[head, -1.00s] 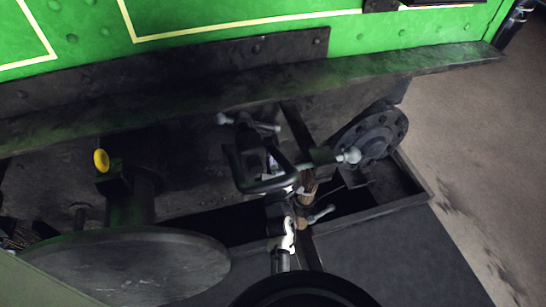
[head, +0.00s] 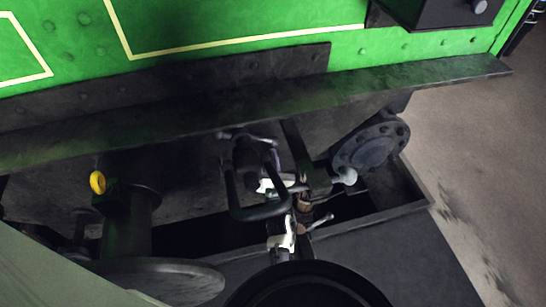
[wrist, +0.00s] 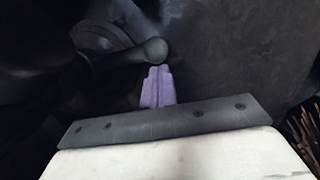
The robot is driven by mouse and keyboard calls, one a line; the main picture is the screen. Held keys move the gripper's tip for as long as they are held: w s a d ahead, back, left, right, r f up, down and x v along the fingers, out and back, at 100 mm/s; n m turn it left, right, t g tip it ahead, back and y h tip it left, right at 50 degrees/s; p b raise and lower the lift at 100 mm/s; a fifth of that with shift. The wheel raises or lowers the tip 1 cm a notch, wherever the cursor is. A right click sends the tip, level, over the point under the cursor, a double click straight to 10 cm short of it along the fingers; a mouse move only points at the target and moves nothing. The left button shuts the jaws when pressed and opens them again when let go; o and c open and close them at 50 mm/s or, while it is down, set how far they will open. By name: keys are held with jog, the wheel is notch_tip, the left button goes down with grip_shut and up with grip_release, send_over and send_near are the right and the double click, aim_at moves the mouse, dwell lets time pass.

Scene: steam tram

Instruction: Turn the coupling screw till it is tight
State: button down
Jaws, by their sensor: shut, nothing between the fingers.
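The dark screw coupling (head: 262,213) hangs below the buffer beam in the head view, with a U-shaped shackle. A bar with a pale ball end (head: 345,177) sticks out to its right. In the wrist view a dark ball-ended lever (wrist: 155,50) stands just beyond the fingertips. My gripper (wrist: 156,70) shows there as two purple fingers, shut together and empty. They lie beside or just below the ball; contact cannot be told. In the head view my pale wrist parts are among the coupling parts, and the fingertips are not clearly visible.
The dark buffer beam (head: 250,112) runs under the green tram front (head: 230,22). A round flange (head: 370,147) is to the right of the coupling. A yellow ring (head: 97,182) and a buffer disc (head: 150,280) are at left. Open floor (head: 470,170) lies at right.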

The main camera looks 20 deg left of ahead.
jog(key=shift+w+d+r+n+y+b, duration=0.25)
jog(key=shift+r+n, duration=0.15)
jog(key=shift+n, duration=0.2)
jog(key=shift+w+d+r+n+y+b, duration=0.1)
jog(key=shift+d+r+n+y+b, duration=0.1)
jog(key=shift+r+n, duration=0.3)
jog(key=shift+f, duration=0.1)
